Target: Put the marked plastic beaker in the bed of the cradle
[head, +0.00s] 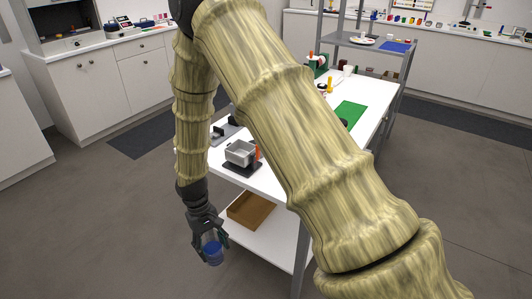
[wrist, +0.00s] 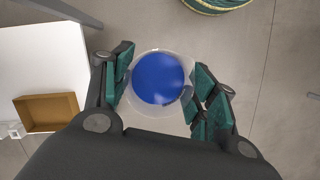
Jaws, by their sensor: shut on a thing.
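My gripper (head: 209,238) hangs low beside the left side of the white table, out over the floor. It is shut on the plastic beaker (head: 213,256), a clear cup with blue content. In the wrist view the beaker (wrist: 157,79) sits between the green finger pads, its round mouth facing the camera. Its marking cannot be made out. A dark grey fixture (head: 223,132) on the table's left edge may be the cradle; my arm partly hides it and its bed cannot be made out.
A grey metal tub (head: 240,153) on a dark base stands on the white table (head: 228,180), with an orange upright thing (head: 257,151) beside it. A brown open box (head: 250,211) lies on the lower shelf. A green mat (head: 351,114) lies farther back. Floor left of the table is clear.

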